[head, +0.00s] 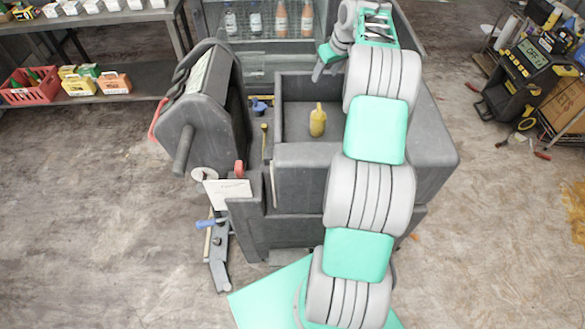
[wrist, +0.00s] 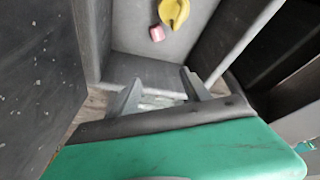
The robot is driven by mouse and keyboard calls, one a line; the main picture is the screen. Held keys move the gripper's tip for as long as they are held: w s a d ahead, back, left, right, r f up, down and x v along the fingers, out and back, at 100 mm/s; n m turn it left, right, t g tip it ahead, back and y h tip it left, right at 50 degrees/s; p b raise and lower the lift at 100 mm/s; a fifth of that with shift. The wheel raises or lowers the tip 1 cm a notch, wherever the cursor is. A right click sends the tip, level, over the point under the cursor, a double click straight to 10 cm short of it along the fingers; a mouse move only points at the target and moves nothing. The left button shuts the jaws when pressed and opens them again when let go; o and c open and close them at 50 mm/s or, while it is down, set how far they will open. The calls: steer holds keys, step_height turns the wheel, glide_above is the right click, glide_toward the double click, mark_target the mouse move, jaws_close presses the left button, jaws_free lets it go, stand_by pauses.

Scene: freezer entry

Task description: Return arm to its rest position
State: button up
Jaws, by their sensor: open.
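My arm runs up the right side of the head view, over a dark grey cart (head: 430,135). My gripper (head: 325,70) is at the cart's far edge, in front of the cooler. In the wrist view my gripper (wrist: 160,82) has its two fingers spread apart, with nothing between them. A yellow bottle-like item (head: 317,121) stands in the cart's tray, nearer than the gripper. The wrist view shows a yellow item (wrist: 173,12) and a small pink item (wrist: 157,34) on a grey surface beyond the fingertips. Parts of the cart are hidden behind my arm.
A glass-fronted cooler (head: 255,62) with several bottles stands behind the cart. A shelf (head: 85,97) with a red crate (head: 30,87) is at back left. The left floor is clear; black-yellow equipment (head: 515,90) stands at right.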

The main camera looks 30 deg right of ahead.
steer(key=v, duration=0.3)
steer(key=shift+r, duration=0.15)
steer(key=shift+a, duration=0.1)
steer(key=s+a+r, duration=0.3)
steer(key=a, duration=0.5)
steer(key=s+a+r, duration=0.2)
steer(key=s+a, duration=0.2)
steer(key=a, duration=0.4)
steer(key=s+a+r, duration=0.3)
steer(key=a, duration=0.4)
steer(key=s+a+f, duration=0.3)
steer(key=s+a, duration=0.2)
steer(key=s, duration=0.4)
steer(key=s+a+f, duration=0.3)
steer(key=s+a, duration=0.2)
steer(key=s, duration=0.3)
steer(key=shift+s+m+g, duration=0.3)
steer(key=shift+s, duration=0.1)
steer(key=shift+a, duration=0.1)
